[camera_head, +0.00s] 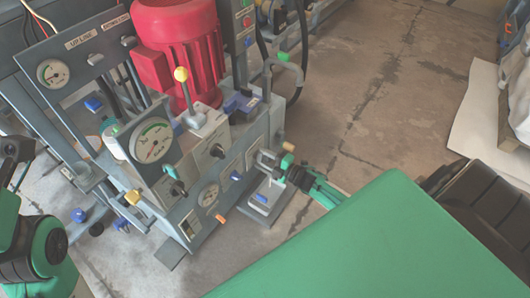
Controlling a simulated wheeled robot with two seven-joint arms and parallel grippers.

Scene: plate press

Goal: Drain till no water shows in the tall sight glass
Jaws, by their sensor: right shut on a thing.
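The press unit is a grey machine with a red motor (183,42) on top. My right gripper (284,168) is at the small fitting on the unit's right end, beside a tan-tipped handle (288,147). It is shut on a small part of that fitting, and its fingers hide most of the part. A low grey stand with a white and blue piece (262,198) is just below the gripper. I cannot clearly make out the tall sight glass or any water level. My left arm shows at the lower left edge, but I cannot see its fingers.
A yellow-knobbed lever (181,75) stands upright on the unit. Another gauge (53,72) sits on the panel at left. The concrete floor (390,90) to the right is mostly clear.

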